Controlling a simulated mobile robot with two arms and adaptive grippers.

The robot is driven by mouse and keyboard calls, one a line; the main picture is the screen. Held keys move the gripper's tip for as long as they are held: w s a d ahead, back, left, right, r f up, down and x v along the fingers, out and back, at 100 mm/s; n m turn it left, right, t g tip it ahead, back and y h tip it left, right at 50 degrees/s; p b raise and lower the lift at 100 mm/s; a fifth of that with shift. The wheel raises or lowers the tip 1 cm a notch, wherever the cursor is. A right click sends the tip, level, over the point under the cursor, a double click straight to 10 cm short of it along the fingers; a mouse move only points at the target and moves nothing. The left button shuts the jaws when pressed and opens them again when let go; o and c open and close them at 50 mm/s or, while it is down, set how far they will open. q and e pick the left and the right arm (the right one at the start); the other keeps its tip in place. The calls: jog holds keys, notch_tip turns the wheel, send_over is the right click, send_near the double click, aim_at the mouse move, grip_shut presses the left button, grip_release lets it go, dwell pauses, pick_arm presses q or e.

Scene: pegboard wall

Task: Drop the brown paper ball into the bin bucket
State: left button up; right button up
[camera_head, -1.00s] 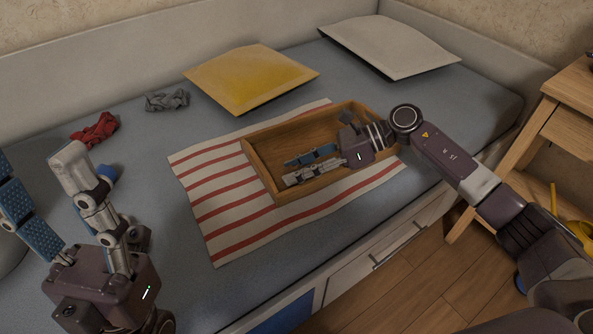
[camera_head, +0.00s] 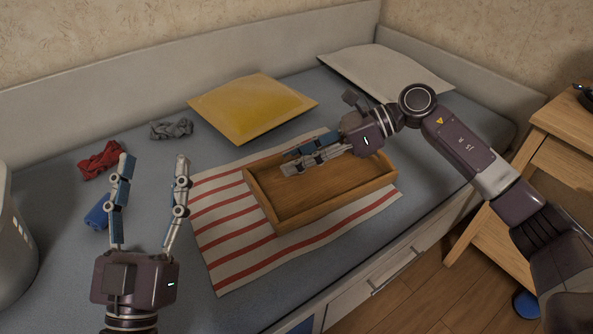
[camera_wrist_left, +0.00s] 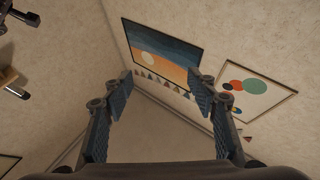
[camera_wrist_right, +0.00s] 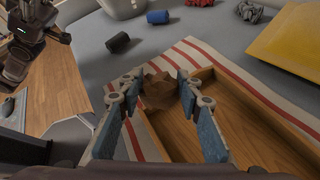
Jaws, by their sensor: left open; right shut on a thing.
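The brown paper ball (camera_wrist_right: 160,90) is between the fingers of my right gripper (camera_wrist_right: 150,88), which is shut on it. In the head view my right gripper (camera_head: 290,164) is above the left part of the wooden tray (camera_head: 345,205), and the ball is hidden there. The pale grey bin bucket (camera_head: 14,245) stands at the left edge of the head view, partly cut off. It seems to show at the top of the right wrist view (camera_wrist_right: 124,7). My left gripper (camera_head: 154,160) is open and empty, fingers upward, between the bucket and the tray.
The tray lies on a striped cloth (camera_head: 238,262) on the bed. A red cloth (camera_head: 100,160), a grey cloth (camera_head: 171,129) and a blue roll (camera_head: 98,215) lie to the left. A dark cylinder (camera_wrist_right: 118,43) shows in the right wrist view. Yellow (camera_head: 252,105) and white (camera_head: 385,72) pillows lie behind.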

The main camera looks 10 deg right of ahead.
aim_at(297, 155)
notch_tip(297, 155, up, 7)
jog(key=shift+f+p, duration=0.2)
jog(key=shift+p, duration=0.45)
jog(key=shift+r, duration=0.2)
pick_arm(q)
notch_tip(297, 155, down, 9)
jog(key=w+g+y, duration=0.1)
jog(key=w+g, duration=0.1)
jog(key=g, duration=0.2)
jog(key=shift+w+a+g+y, duration=0.2)
jog(key=shift+w+g+y, duration=0.1)
